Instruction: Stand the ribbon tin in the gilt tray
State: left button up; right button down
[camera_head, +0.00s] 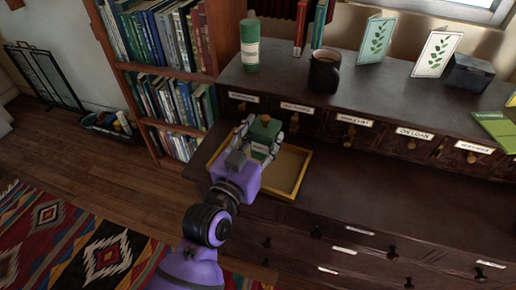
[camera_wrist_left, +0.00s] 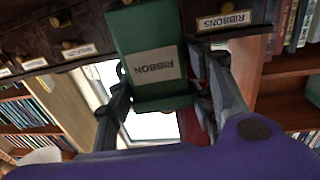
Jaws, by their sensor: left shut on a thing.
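The ribbon tin (camera_head: 265,129) is a green box with a pale label. In the left wrist view the tin (camera_wrist_left: 147,50) shows its label reading "RIBBON", upside down in that picture. My left gripper (camera_head: 262,142) is shut on the tin, with a finger on each side of it. The gilt tray (camera_head: 291,197) lies on the lower ledge of the dark cabinet, its right part bare. The tin is over the tray's left back part in the head view. My gripper and the tin hide that part, and I cannot tell whether the tin touches the tray. My right gripper is not in view.
Small labelled drawers (camera_head: 345,128) stand behind the tray. On the cabinet top are a green bottle (camera_head: 250,46), a dark mug (camera_head: 324,71), leaf-print cards (camera_head: 436,52) and a dark box (camera_head: 468,73). A bookcase (camera_head: 225,35) stands at left. The ledge right of the tray is clear.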

aim_at(255, 153)
pick_arm(q)
jog(key=shift+w+a+f, duration=0.4)
jog(key=shift+w+f, duration=0.1)
jog(key=shift+f, duration=0.3)
jog(key=shift+w+f+b, duration=0.1)
jog(key=shift+f+b, duration=0.45)
jog(key=shift+f, duration=1.05)
jog(key=shift+f, duration=0.15)
jog(key=o, duration=1.5)
jog(key=shift+o, duration=0.2)
